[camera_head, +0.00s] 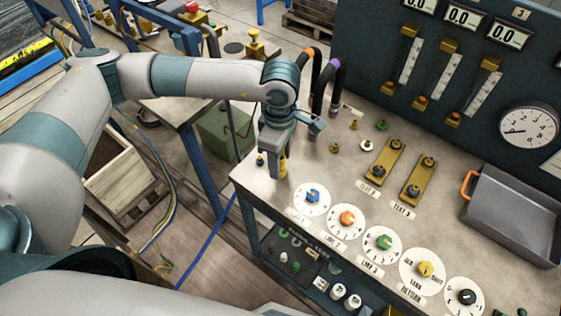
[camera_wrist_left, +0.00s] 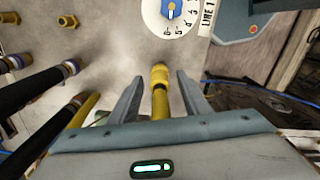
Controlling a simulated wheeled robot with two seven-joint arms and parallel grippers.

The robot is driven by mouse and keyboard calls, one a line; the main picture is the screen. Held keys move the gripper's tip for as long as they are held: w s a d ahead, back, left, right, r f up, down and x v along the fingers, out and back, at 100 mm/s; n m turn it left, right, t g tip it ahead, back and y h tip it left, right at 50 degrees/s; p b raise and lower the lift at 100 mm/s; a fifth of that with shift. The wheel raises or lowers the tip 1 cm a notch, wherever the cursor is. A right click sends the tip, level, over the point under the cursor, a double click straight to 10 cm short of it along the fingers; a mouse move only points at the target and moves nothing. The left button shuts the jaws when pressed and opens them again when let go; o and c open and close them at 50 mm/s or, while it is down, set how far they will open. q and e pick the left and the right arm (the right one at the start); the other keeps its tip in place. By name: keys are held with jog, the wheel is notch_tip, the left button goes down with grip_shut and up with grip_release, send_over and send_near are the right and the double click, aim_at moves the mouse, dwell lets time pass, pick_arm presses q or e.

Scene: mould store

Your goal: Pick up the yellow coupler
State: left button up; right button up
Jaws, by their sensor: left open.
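The yellow coupler (camera_wrist_left: 160,75) is in the left wrist view, between the two fingers of my left gripper (camera_wrist_left: 158,88). Its ribbed end points toward the dial, and a yellow length runs back under the gripper's palm, where the rest is hidden. A gap shows on each side of it, so the fingers stand open around it. In the head view my left gripper (camera_head: 274,168) points down over the near left corner of the bench, and part of the yellow coupler (camera_head: 283,168) shows beside its fingers. My right gripper is not in view.
The bench (camera_head: 335,174) carries a row of dials, starting with the blue-knobbed one (camera_head: 312,197). Black hoses with an orange collar (camera_head: 307,53) and a purple collar (camera_head: 335,64) stand behind the gripper. A grey tray (camera_head: 515,215) sits at the right.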

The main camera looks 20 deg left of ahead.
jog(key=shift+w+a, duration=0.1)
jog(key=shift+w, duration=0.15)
pick_arm(q)
jog(key=c, duration=1)
grip_shut()
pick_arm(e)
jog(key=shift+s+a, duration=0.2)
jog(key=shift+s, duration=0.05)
pick_arm(q)
jog(key=shift+r, duration=0.1)
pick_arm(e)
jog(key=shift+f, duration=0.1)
